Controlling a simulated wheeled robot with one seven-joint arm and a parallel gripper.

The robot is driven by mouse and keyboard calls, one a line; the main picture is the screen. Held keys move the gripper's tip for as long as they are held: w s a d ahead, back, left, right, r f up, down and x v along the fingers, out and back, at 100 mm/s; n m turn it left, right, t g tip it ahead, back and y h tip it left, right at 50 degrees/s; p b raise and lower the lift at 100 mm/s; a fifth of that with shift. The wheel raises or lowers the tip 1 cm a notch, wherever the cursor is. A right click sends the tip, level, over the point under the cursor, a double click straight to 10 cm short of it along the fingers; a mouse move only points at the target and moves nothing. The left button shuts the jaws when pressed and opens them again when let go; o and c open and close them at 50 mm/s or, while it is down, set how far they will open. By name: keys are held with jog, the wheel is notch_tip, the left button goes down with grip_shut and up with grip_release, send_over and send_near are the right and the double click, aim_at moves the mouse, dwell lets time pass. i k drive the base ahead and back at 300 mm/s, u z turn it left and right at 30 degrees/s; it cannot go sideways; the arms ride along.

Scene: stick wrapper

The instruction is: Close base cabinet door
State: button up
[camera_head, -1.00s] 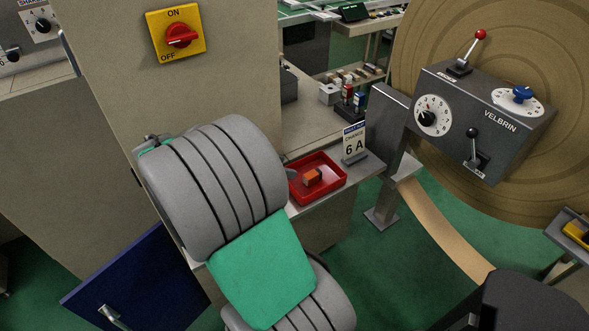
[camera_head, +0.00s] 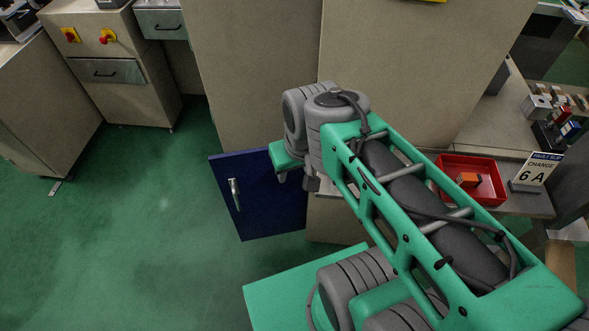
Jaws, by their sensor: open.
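The dark blue cabinet door (camera_head: 268,212) stands open, swung out from the low front of the beige cabinet (camera_head: 400,62). Its silver handle (camera_head: 235,195) is on the left part of the face I see. My green and grey arm reaches from the lower right to the door's upper right corner and covers that corner. The jaws of my gripper cannot be made out; they are hidden behind the wrist or the door. Whether the arm touches the door cannot be told.
Grey-beige cabinets (camera_head: 112,60) stand at upper left. The green floor (camera_head: 130,230) left of the door is clear.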

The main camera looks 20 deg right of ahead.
aim_at(259, 205)
jog(key=u, duration=0.5)
jog(key=k, duration=1.2)
jog(key=u, duration=1.2)
jog(key=i, duration=1.35)
jog(key=z, duration=0.7)
jog(key=i, duration=0.35)
jog(key=z, duration=0.15)
